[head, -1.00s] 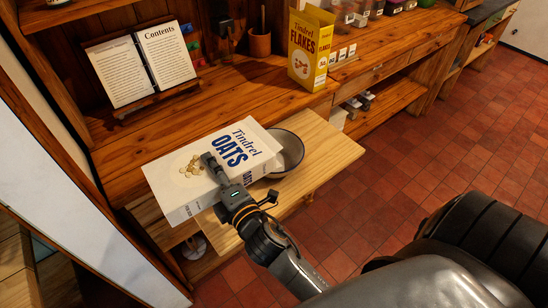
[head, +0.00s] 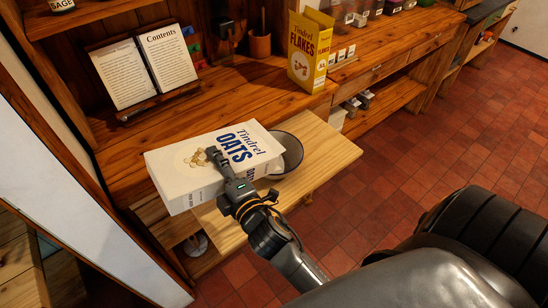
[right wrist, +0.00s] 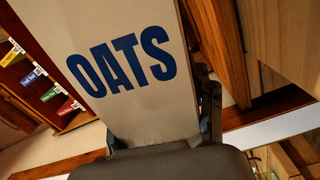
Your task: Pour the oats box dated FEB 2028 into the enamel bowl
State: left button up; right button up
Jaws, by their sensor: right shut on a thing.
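The white oats box (head: 195,180), lettered "Tindrel OATS" in blue, lies tipped over in the head view, its lettered top end toward the right. My right gripper (head: 219,164) is shut on it, with one dark finger across the front face. The box also shows in the right wrist view (right wrist: 125,85). No date is readable on it. The white enamel bowl (head: 291,153) with a blue rim stands on the pale pull-out board, just beyond the box's top end and partly hidden by it. I see no oats falling. My left gripper is out of view.
The pale board (head: 330,155) is bare right of the bowl. A yellow flakes box (head: 308,50) stands on the wooden counter (head: 205,105) behind. An open book (head: 143,65) on a stand, a wooden cup (head: 261,46) and small jars stand along the back.

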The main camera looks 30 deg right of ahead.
jog(key=shift+d+r, duration=0.1)
jog(key=shift+r, duration=0.2)
jog(key=shift+d+r+m+p, duration=0.25)
jog(key=shift+r+m+p, duration=0.25)
jog(key=shift+m+p, duration=0.25)
jog(key=shift+f, duration=0.1)
dwell(1.5)
